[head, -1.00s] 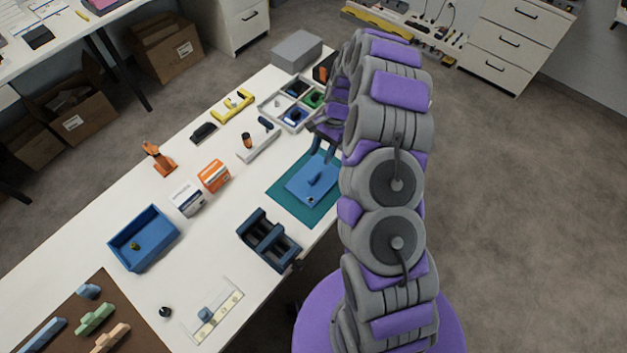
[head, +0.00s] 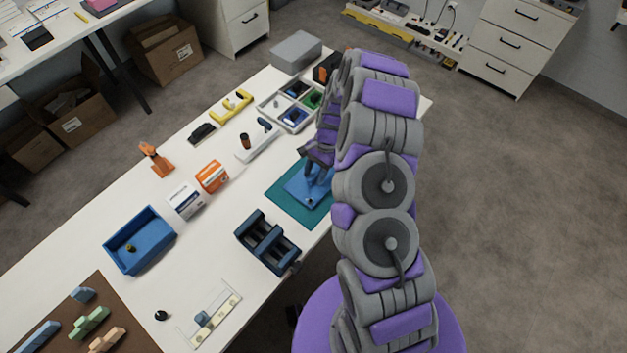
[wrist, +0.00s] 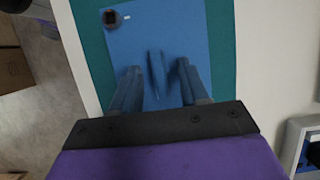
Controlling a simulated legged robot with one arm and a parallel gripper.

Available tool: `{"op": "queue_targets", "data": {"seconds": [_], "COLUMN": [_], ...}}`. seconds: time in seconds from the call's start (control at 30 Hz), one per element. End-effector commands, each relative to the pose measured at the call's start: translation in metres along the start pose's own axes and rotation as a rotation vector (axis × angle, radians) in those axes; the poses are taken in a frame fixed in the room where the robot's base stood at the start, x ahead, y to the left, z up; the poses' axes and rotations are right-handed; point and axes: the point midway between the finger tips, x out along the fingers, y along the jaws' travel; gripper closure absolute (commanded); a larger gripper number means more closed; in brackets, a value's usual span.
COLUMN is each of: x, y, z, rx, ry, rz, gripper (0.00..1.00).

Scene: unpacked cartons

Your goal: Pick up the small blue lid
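The small blue lid (head: 300,195) is a flat blue plate with a raised handle, lying on a teal mat (head: 283,200) near the table's right edge. In the wrist view the lid (wrist: 190,30) fills the middle, with its upright fin-like handle (wrist: 156,70) in the centre. A dark square spot sits near its top left corner. My gripper (wrist: 160,82) is open, with one finger on each side of the handle and a visible gap to both. In the head view my gripper (head: 317,168) is over the lid and hides part of it and its handle.
A dark blue slotted block (head: 267,243) stands just in front of the mat. A grey compartment tray (head: 272,112) with small items lies behind it. A white fixture (head: 257,143) is to the left. A blue bin (head: 140,240) stands further left.

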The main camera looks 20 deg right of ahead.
Motion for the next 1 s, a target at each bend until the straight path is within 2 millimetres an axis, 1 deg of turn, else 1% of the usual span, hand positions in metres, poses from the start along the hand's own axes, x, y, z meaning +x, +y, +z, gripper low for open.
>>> {"op": "queue_targets", "data": {"seconds": [0.03,0.07,0.47,0.83,1.0], "x": [-0.0001,-0.0002,-0.0002,0.0,-0.0031], "y": [0.0,-0.0001,-0.0001,-0.0002,-0.0002], "z": [-0.0001,-0.0001,-0.0002,-0.0003,0.0008], "rx": [0.0,0.0,0.0,0.001,0.0], "ry": [0.0,0.0,0.0,-0.001,-0.001], "rz": [0.0,0.0,0.0,0.0,0.0], "gripper": [0.59,0.62,1.0,1.0,1.0]}}
